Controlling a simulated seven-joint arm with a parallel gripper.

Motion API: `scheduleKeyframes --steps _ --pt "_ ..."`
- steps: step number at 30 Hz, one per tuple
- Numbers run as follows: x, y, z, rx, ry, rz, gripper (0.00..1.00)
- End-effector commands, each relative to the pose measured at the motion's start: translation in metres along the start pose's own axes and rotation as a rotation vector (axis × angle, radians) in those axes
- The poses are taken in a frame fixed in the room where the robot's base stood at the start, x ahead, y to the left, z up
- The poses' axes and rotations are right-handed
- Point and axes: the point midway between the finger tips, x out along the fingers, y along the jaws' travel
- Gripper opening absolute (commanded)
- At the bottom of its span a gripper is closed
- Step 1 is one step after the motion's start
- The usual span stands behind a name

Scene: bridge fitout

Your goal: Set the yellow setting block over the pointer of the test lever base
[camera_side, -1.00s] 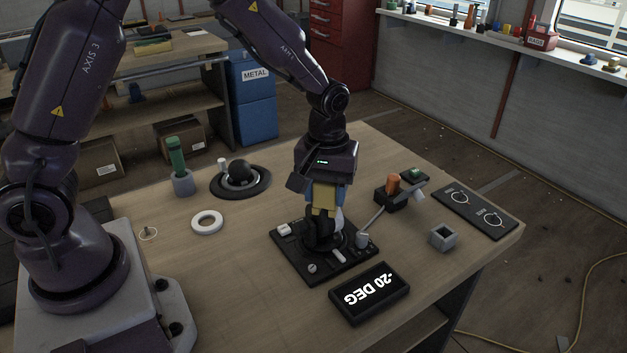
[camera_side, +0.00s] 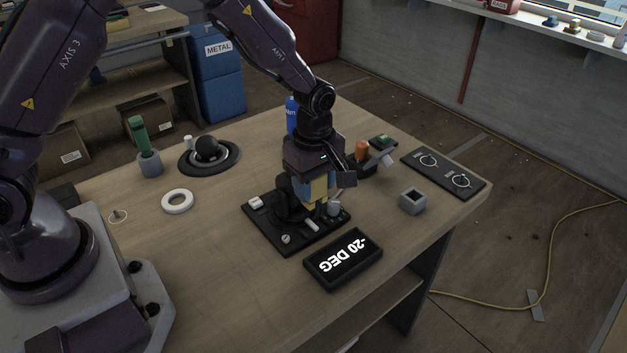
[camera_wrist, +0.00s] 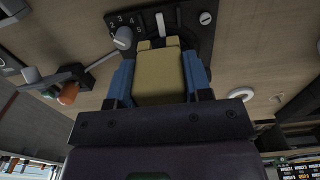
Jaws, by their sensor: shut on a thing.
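My gripper (camera_side: 312,190) is shut on the yellow setting block (camera_side: 319,188), its blue fingers on either side. The wrist view also shows the block (camera_wrist: 160,78) between the fingers, with two small prongs at its far end. The test lever base (camera_side: 268,236) is a black plate on the bench. The block is low over the plate, beside a black upright part (camera_side: 286,203) and near a grey knob (camera_side: 334,208). Whether the block touches the base cannot be told.
A display (camera_side: 343,259) reading "-20 DEG" stands in front of the base. A grey square socket (camera_side: 412,201) and a black panel with two rings (camera_side: 443,174) are to the right. An orange-handled device (camera_side: 362,152) is behind. A white ring (camera_side: 177,201) lies left, on clear bench.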

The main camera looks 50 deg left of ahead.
Motion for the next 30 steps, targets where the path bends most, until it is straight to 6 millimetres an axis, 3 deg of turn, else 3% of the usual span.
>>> scheduleKeyframes --steps 5,18,30 --pt "0.004 0.000 0.000 -0.001 0.000 0.000 0.08" --pt "0.039 0.000 0.000 0.001 0.000 0.000 0.08" --pt "0.048 0.000 0.000 0.001 0.000 0.001 0.08"
